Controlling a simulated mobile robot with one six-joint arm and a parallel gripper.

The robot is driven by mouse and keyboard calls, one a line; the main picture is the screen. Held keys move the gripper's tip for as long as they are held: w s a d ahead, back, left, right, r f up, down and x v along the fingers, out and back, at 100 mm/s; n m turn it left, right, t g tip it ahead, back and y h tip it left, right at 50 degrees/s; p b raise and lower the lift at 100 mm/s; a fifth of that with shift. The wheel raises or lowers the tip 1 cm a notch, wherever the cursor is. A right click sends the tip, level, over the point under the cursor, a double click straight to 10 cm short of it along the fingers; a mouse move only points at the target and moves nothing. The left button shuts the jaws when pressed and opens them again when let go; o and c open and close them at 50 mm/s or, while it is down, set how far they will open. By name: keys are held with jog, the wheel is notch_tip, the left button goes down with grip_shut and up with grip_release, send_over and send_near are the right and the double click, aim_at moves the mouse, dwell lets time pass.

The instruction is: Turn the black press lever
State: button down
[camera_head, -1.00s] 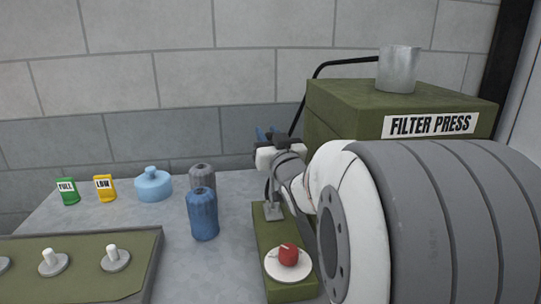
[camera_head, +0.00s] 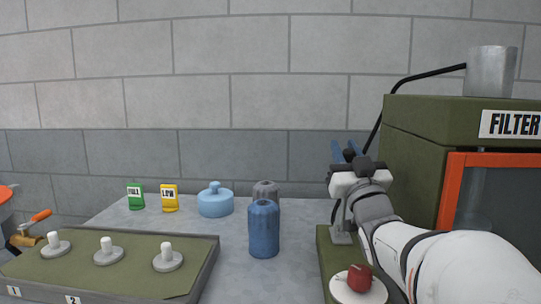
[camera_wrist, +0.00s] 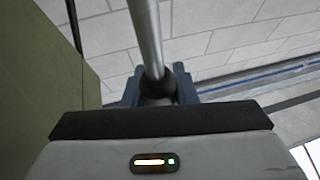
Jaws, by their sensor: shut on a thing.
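The press lever shows in the wrist view as a grey metal rod (camera_wrist: 147,38) with a black grip (camera_wrist: 158,88). My gripper (camera_wrist: 158,86) has its blue fingers on both sides of that grip and is shut on it. In the head view my gripper (camera_head: 347,152) is above the lever's grey foot (camera_head: 342,237), left of the filter press (camera_head: 415,150). The wrist and fingers hide most of the lever there, so its angle is hard to tell.
A red knob (camera_head: 359,277) on a white disc sits in front of the lever foot. A blue bottle (camera_head: 264,230), grey bottle (camera_head: 266,187), blue lidded jar (camera_head: 215,201), yellow LOW tag (camera_head: 169,199) and green tag (camera_head: 136,197) stand left. A pegged tray (camera_head: 130,270) is at front left.

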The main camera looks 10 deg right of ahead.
jog(key=c, duration=1.2)
grip_release()
jog(key=shift+o, duration=0.2)
jog(key=shift+s, duration=0.1)
jog(key=v, duration=0.7)
jog(key=shift+s, duration=0.25)
jog(key=shift+f, duration=0.1)
